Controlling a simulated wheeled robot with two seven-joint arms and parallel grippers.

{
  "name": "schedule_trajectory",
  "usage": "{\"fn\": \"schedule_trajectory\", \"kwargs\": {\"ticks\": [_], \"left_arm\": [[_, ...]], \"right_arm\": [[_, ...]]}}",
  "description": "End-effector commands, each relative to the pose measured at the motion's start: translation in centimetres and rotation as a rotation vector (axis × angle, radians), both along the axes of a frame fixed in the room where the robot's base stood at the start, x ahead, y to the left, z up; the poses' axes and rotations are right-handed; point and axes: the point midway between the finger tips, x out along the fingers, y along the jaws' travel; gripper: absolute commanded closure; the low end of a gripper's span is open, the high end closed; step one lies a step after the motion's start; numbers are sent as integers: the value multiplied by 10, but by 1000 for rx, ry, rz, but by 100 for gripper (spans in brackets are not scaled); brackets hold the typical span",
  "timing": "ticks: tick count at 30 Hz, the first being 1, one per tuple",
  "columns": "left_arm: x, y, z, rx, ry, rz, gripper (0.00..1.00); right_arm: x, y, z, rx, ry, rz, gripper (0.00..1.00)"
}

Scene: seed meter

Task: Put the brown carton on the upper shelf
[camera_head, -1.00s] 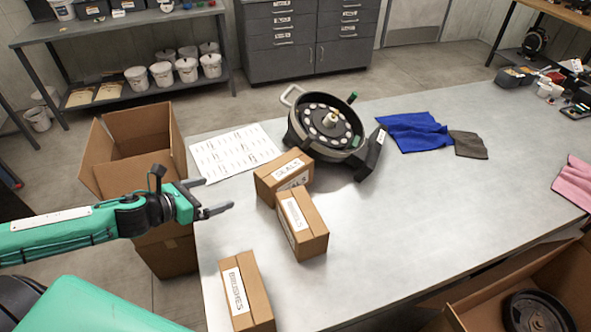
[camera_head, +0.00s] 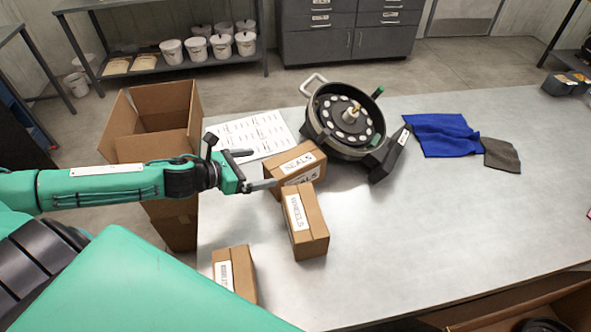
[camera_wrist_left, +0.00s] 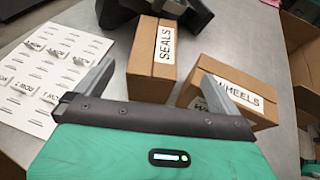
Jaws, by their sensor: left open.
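Three small brown cartons lie on the metal table (camera_head: 420,240). The carton labelled SEALS (camera_head: 291,161) lies just ahead of my left gripper (camera_head: 262,169); it shows in the left wrist view (camera_wrist_left: 148,58) in front of the open jaws. The carton labelled WHEELS (camera_head: 305,230) lies beside it, at the right in the left wrist view (camera_wrist_left: 240,92). A third carton (camera_head: 238,278), its label partly hidden, lies at the near edge, partly behind my arm. My left gripper is open and empty. No upper shelf can be made out for certain. My right gripper is out of view.
A round black seed meter (camera_head: 345,122) stands behind the cartons. A printed sheet (camera_head: 250,133) lies at the left. Blue (camera_head: 443,135) and brown (camera_head: 501,154) cloths lie right. Open boxes stand at the left (camera_head: 150,110) and lower right (camera_head: 545,305).

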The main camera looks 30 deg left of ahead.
Motion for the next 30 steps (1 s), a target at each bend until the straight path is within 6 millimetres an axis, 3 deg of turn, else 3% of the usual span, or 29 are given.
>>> {"fn": "schedule_trajectory", "kwargs": {"ticks": [21,30], "left_arm": [[43,-24,-18,-2,0,2,0],[53,-29,-24,1,1,0,0]], "right_arm": [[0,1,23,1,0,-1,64],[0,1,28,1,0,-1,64]]}}
